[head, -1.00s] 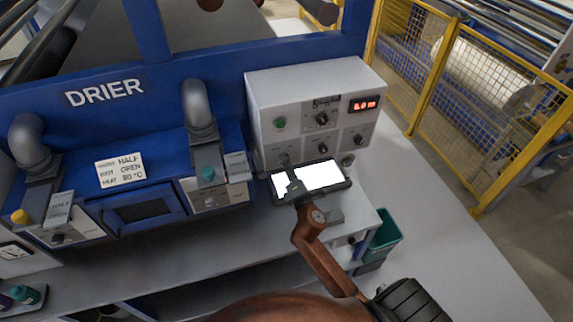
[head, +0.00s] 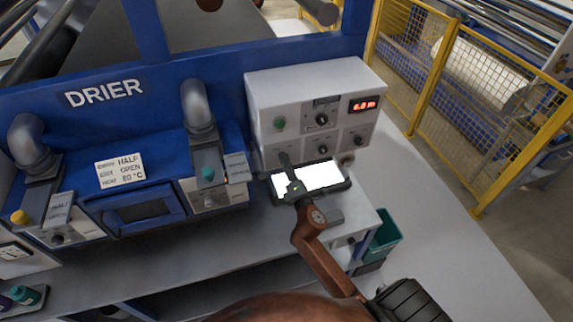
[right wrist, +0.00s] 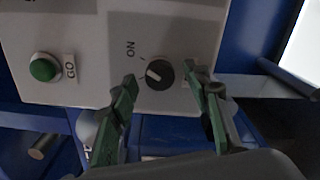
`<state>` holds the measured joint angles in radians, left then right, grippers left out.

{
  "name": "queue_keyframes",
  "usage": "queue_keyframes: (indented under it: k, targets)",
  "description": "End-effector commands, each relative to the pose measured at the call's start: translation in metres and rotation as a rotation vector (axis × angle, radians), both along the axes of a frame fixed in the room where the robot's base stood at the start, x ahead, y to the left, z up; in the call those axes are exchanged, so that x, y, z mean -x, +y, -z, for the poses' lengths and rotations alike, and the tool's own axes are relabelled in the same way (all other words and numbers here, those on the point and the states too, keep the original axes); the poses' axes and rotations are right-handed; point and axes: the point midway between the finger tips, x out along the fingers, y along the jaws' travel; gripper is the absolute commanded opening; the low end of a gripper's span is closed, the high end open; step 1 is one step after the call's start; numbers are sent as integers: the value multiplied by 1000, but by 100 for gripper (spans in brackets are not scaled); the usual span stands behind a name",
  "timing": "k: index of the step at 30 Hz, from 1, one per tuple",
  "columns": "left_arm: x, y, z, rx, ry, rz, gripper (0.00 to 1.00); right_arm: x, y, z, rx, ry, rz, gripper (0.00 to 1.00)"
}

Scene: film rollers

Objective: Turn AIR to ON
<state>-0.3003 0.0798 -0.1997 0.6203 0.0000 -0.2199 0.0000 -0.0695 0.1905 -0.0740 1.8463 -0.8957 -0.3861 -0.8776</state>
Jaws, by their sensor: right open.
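The right wrist view shows a black round knob (right wrist: 160,74) with a white pointer mark on the pale panel. "ON" is printed beside it with a short tick. The pointer is turned away from that tick, towards the left of the picture. No "AIR" label is readable. My right gripper (right wrist: 161,88) is open, with one finger on each side of the knob; contact is not clear. A green GO button (right wrist: 44,68) is to the left. In the head view my right gripper (head: 287,168) is at the lower left of the control box (head: 300,85) and partly covers this knob. My left gripper is out of view.
Other knobs (head: 322,119) and a red number display (head: 364,104) are on the same box. A black tablet with a white screen (head: 322,176) is just below the panel, close by my right gripper. The blue drier (head: 60,130) stands to the left.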

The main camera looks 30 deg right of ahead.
Motion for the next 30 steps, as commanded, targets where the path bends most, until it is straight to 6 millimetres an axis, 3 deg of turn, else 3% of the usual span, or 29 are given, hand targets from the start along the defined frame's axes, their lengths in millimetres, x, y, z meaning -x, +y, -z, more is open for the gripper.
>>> queue_keyframes:
  k: [5, 21, 30]
  targets:
    - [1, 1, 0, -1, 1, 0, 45, 8, 2, 1, 0, 1, -1, 44]
    - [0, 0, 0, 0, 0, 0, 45, 104, 25, 1, 0, 2, 1, 44]
    - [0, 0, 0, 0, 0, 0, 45, 117, 28, 0, 0, 0, 0, 44]
